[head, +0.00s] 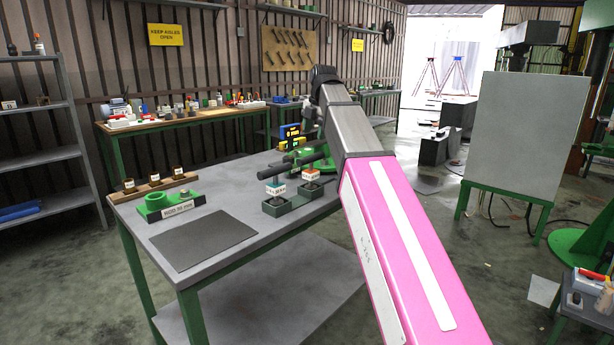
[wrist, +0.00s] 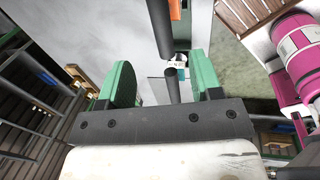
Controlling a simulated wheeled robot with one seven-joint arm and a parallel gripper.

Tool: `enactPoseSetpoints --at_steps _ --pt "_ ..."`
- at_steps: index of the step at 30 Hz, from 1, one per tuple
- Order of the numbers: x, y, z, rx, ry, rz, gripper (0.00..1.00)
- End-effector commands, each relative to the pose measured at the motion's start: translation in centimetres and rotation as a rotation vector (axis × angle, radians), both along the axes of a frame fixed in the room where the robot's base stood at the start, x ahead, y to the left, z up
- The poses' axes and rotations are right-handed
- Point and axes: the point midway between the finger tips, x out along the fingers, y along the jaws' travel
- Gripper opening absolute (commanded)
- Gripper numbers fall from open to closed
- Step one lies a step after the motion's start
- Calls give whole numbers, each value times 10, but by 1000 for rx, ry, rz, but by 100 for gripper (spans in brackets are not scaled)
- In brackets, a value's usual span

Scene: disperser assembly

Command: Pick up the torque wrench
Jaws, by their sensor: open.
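Two wrenches with long dark handles sit in a dark green holder (head: 300,197) on the workbench; one head has a blue top (head: 275,188), the other an orange-red top (head: 310,175). I cannot tell which is the torque wrench. My gripper is open and holds nothing. In the head view, my arm hides part of that area.
The workbench (head: 225,178) also bears a dark mat (head: 203,240), a green labelled fixture (head: 168,204) and a wooden rack (head: 153,186) with small parts. Blue and yellow bins (head: 290,134) are beyond the wrenches. A grey panel (head: 525,135) stands at right.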

Motion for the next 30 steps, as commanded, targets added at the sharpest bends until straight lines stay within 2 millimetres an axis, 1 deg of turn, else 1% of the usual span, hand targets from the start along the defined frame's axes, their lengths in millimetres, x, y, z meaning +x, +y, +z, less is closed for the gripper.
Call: enactPoseSetpoints --at_steps 2,5,13,20,23,30 --pt "0 1 -1 -1 -1 10 59" --pt "1 2 -10 -1 1 10 59" --pt "5 7 -46 -1 2 8 59" --pt "8 8 -59 -1 0 7 59" --pt "8 8 -69 -1 2 7 59" --pt "12 11 -99 -1 0 7 59"
